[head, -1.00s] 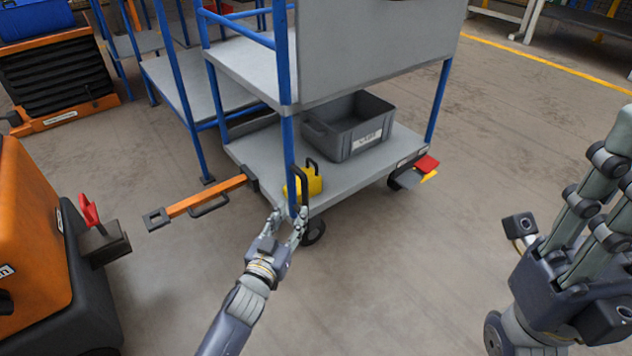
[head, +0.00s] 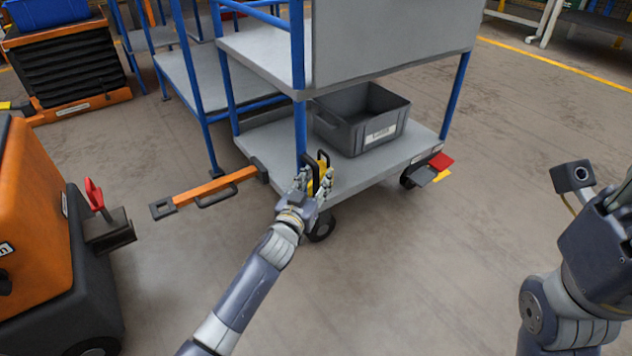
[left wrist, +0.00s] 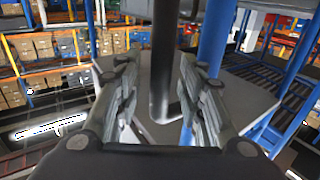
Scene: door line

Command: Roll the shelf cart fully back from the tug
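The shelf cart (head: 400,163) has grey decks, blue posts and an orange drawbar (head: 215,189) pointing at the orange tug (head: 30,215). The drawbar's black end sits a short gap from the tug's hitch (head: 108,234), which has a red lever. A black upright handle (head: 323,166) stands at the cart's near corner post. My left gripper (head: 317,184) is at this handle; in the left wrist view the handle (left wrist: 161,75) stands between its spread fingers, with gaps visible on both sides. My right gripper (head: 612,215) is at the right edge, its fingers mostly cut off.
A grey bin (head: 362,120) sits on the cart's lower deck. A red and a yellow pedal (head: 441,167) show at the cart's right end. Another blue-framed cart (head: 190,80) stands behind at left. The floor in front and to the right is clear.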

